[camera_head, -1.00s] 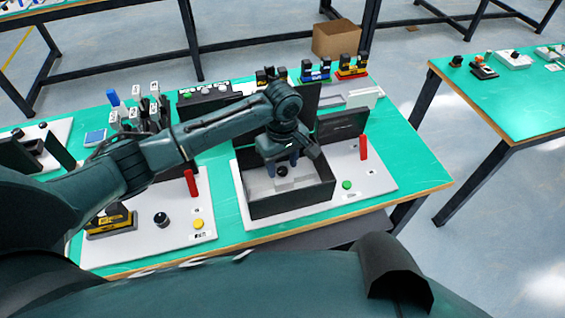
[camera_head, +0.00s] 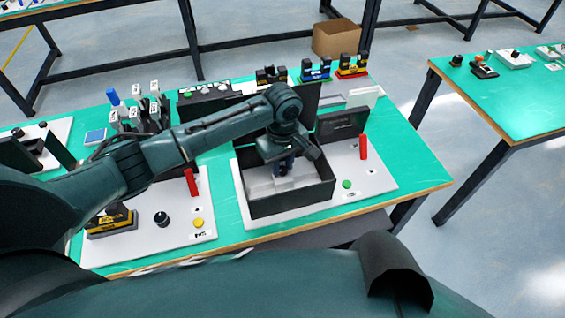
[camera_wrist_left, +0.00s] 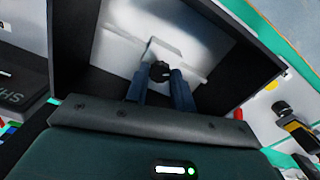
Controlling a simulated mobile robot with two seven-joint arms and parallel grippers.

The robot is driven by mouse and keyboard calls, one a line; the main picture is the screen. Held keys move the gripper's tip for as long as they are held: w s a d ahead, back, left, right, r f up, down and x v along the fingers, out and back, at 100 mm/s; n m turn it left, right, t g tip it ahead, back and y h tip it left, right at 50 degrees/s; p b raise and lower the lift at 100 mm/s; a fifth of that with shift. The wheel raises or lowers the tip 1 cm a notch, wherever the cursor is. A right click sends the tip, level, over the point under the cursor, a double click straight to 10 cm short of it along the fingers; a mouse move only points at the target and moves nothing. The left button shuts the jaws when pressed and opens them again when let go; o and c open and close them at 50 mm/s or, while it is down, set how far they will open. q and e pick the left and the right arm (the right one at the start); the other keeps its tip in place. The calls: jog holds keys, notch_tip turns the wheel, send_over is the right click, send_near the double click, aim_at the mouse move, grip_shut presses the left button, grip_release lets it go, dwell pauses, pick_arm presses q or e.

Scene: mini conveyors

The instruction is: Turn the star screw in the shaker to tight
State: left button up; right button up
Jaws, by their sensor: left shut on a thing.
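The shaker is a dark open-topped box (camera_head: 292,206) with a pale floor, standing on a white base plate on the green table. My left gripper (camera_head: 284,170) reaches down into the box from above. In the left wrist view its two blue fingers (camera_wrist_left: 160,80) close around a black star screw (camera_wrist_left: 159,71), which stands on a pale block on the box floor. The gripper is shut on the screw. In the head view the fingers largely hide the screw. My right gripper is not in view.
A red lever (camera_head: 363,147) and a green button (camera_head: 347,184) sit right of the box.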

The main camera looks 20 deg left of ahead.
pick_arm(q)
jog(key=shift+m, duration=0.3)
jog(key=m, duration=0.9)
jog(key=shift+m, duration=0.4)
jog(key=m, duration=0.3)
jog(key=shift+m, duration=0.3)
jog(key=m, duration=0.4)
jog(key=shift+m, duration=0.3)
jog(key=shift+w+m, duration=0.1)
jog(key=shift+m, duration=2)
jog(key=shift+r, duration=0.1)
jog(key=o, duration=1)
